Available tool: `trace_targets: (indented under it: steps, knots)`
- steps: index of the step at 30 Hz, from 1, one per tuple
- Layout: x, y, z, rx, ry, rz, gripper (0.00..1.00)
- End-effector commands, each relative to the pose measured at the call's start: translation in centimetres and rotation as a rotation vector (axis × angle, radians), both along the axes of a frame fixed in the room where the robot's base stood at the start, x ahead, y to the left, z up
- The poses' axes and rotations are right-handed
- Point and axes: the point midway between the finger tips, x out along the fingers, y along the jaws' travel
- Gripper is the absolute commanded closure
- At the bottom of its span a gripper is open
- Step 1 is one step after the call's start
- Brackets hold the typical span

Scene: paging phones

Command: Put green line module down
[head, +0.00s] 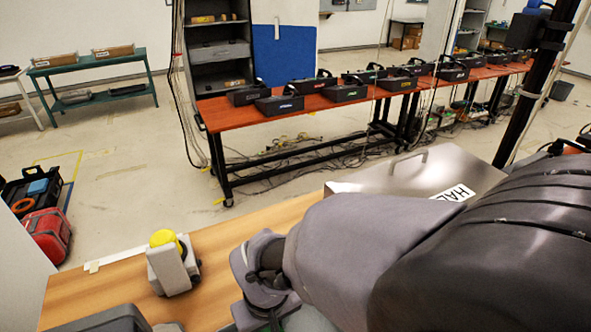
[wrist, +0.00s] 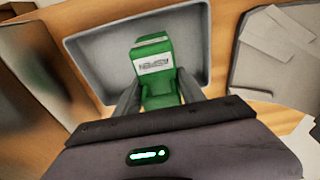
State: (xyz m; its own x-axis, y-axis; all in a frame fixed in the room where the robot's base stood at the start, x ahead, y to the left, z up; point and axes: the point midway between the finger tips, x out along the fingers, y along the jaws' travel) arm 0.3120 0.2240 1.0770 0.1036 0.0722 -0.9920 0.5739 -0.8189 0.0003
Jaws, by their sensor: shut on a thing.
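The green line module (wrist: 154,62) is a green block with a white printed label, seen in the wrist view. My gripper (wrist: 158,92) is shut on it, one grey finger on each side of its near end. The module is over a grey tray (wrist: 92,57) with a raised rim. I cannot tell whether it touches the tray floor. In the head view my arm hides the gripper and the module.
A grey box with a yellow round top (head: 166,264) stands on the wooden table (head: 215,240). A metal case (head: 425,172) is beyond my arm. Another grey tray (wrist: 275,52) with pale sheets lies at right in the wrist view. Several black phones stand on a red-brown bench (head: 240,116).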

Motion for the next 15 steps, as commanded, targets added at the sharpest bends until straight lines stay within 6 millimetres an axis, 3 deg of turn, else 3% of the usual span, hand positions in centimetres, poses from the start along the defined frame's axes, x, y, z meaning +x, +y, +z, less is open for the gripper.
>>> trace_targets:
  steps: [1,4,14,15]
  knots:
    - [-0.2,-0.2,-1.7,-0.004,0.006,0.0,1.0]
    - [-0.3,-0.2,-3.4,-0.004,0.006,0.0,1.0]
    - [-0.2,-0.2,-3.6,-0.002,0.003,0.0,1.0]
    - [-0.2,-0.2,-3.7,-0.003,0.004,-0.001,0.51]
